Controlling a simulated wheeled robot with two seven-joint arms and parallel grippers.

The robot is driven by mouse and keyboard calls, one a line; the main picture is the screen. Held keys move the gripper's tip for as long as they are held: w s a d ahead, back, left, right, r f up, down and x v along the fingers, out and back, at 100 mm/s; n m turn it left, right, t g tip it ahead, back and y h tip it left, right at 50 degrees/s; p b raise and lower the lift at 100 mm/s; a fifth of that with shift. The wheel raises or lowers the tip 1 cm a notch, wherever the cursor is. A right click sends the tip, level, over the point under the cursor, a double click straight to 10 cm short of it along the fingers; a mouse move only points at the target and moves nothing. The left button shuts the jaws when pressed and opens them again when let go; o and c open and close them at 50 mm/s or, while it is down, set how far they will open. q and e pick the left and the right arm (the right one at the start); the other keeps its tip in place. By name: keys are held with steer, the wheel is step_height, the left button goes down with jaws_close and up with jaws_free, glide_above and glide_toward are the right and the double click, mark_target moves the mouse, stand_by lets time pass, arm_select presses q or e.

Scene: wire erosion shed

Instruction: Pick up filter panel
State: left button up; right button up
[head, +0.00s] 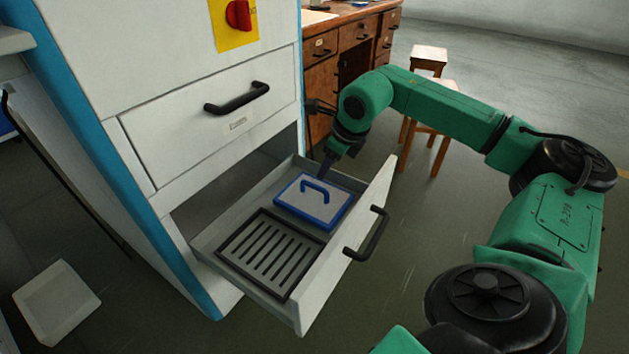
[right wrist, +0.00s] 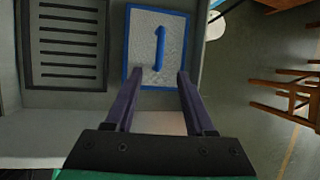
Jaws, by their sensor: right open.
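The filter panel (head: 300,205), a pale textured plate with a blue frame and a raised blue handle, lies flat in the far part of an open drawer (head: 345,265). It also shows in the right wrist view (right wrist: 142,52), with its handle (right wrist: 159,45) standing ahead of the gap between my fingers. My left gripper is not in view.
A dark-framed slotted grille (head: 270,252) lies beside the panel in the drawer. The drawer front carries a black handle (head: 367,235). A closed drawer (head: 205,125) and the white cabinet body stand above. Wooden stools (head: 429,58) and a wooden desk (head: 340,40) stand behind.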

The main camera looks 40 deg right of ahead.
mark_target(315, 185)
steer(key=b+x, duration=0.2)
steer(key=x, duration=0.5)
steer(key=b+x, duration=0.3)
steer(key=x, duration=0.3)
steer(key=shift+w+f, duration=0.25)
steer(key=shift+w, duration=0.15)
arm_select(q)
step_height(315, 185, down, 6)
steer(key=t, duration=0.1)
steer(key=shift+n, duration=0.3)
arm_select(e)
steer(key=shift+r, duration=0.1)
steer(key=shift+c, duration=0.3)
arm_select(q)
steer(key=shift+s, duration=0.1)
arm_select(e)
jaws_close()
